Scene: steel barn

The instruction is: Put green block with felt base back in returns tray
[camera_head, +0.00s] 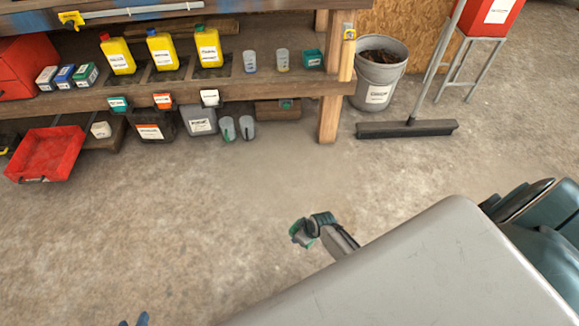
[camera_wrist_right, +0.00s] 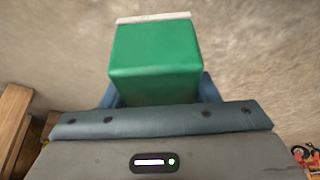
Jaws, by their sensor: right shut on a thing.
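The green block (camera_wrist_right: 153,50) is in the right wrist view, with a pale strip, likely its felt base, along its far end. My right gripper (camera_wrist_right: 157,92) is shut on it, with a blue finger on each side, and holds it over concrete floor. A red open tray (camera_head: 70,158), which looks like the returns tray, sits low at the far left and looks empty. Only the blue fingertips of my left gripper (camera_head: 134,320) show at the bottom edge, well away from the tray; their opening is unclear.
The wooden shelf (camera_head: 280,88) holds yellow bottles (camera_head: 118,57), small boxes (camera_head: 65,77) and cups (camera_head: 249,62). Dark and grey jugs (camera_head: 198,121) stand below. A grey bucket (camera_head: 378,80) and a broom (camera_head: 405,129) are at right. The floor in front is clear.

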